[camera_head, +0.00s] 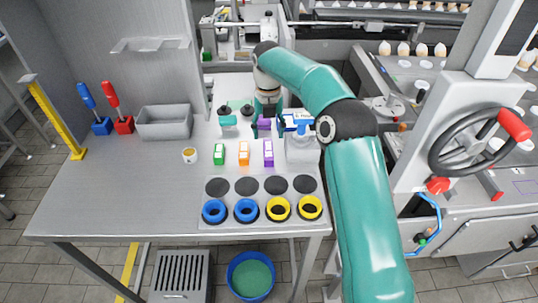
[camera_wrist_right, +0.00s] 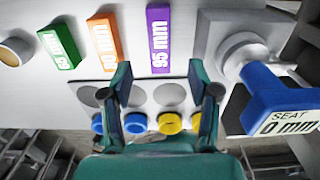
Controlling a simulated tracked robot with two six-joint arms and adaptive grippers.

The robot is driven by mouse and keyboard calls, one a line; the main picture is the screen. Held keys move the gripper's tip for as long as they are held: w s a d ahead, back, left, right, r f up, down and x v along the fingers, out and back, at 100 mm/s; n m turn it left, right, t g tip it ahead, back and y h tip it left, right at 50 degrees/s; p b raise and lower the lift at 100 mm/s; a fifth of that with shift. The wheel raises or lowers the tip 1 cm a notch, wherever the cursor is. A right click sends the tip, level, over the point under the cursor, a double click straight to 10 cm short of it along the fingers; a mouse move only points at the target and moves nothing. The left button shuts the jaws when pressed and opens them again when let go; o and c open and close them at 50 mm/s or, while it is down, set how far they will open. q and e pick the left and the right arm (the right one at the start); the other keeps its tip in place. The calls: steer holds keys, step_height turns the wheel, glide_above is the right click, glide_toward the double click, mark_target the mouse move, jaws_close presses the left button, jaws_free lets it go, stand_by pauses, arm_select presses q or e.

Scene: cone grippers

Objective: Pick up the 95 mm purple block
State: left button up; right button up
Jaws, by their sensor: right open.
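The 95 mm purple block (camera_head: 268,153) lies on the table at the right end of a row of three labelled blocks. In the right wrist view the purple block (camera_wrist_right: 159,42) shows its white "95 mm" label and lies beyond the open fingertips. My right gripper (camera_wrist_right: 159,72) is open, its two dark fingers apart with nothing between them. In the head view my right arm reaches over the table's right side, and its wrist end is behind the block row; the fingers are hard to make out there. My left gripper is out of view.
The green block (camera_head: 219,154) and orange block (camera_head: 244,153) lie left of the purple one. A blue "SEAT 0 mm" gauge (camera_wrist_right: 283,103) stands close on the right. Black discs (camera_head: 276,184) and blue and yellow rings (camera_head: 278,208) lie in front. Left table is mostly clear.

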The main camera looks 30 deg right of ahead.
mark_target(268, 149)
steer(key=shift+f+p, duration=0.45)
steer(key=shift+f, duration=3)
jaws_close()
